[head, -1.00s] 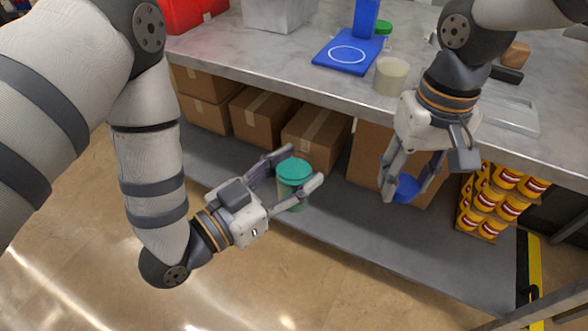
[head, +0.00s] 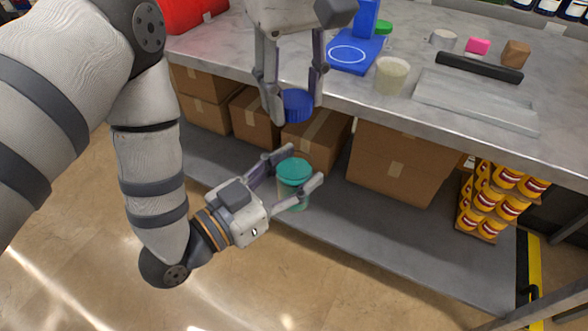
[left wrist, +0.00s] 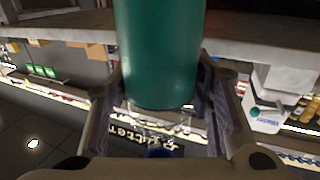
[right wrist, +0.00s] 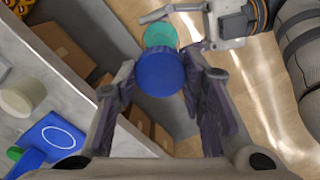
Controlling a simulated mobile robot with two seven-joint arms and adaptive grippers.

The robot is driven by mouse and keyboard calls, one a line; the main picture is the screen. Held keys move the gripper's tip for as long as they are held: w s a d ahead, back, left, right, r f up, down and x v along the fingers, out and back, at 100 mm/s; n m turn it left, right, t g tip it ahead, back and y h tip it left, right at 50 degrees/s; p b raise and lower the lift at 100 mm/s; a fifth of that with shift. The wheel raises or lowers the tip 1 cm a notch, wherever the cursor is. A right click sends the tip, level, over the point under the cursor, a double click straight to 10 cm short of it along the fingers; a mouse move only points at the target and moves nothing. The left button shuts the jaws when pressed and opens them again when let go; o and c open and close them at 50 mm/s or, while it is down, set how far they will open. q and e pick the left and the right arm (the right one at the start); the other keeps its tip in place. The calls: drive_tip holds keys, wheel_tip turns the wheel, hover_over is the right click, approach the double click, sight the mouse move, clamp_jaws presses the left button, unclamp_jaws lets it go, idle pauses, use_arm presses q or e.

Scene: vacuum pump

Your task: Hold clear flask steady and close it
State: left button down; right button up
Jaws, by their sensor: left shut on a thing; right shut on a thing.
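The flask (head: 294,173), clear-walled and teal inside, is upright between the fingers of my left gripper (head: 305,166), which is shut on it in front of the bench. It fills the upper middle of the left wrist view (left wrist: 160,50). My right gripper (head: 297,108) is shut on a round blue lid (head: 297,106) and holds it above the flask, apart from it. In the right wrist view the lid (right wrist: 160,73) sits between the fingertips and partly covers the flask's teal top (right wrist: 160,35) beyond it.
The grey bench (head: 440,120) stands behind the grippers, with a cream cup (head: 391,75) and a blue stand (head: 349,56) near its front edge. Cardboard boxes (head: 400,168) fill the shelf below. Yellow cans (head: 498,200) are stacked at the right.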

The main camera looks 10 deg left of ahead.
sight(295, 144)
drive_tip(key=shift+f, duration=2)
drive_tip(key=shift+f, duration=0.85)
drive_tip(key=shift+f, duration=0.55)
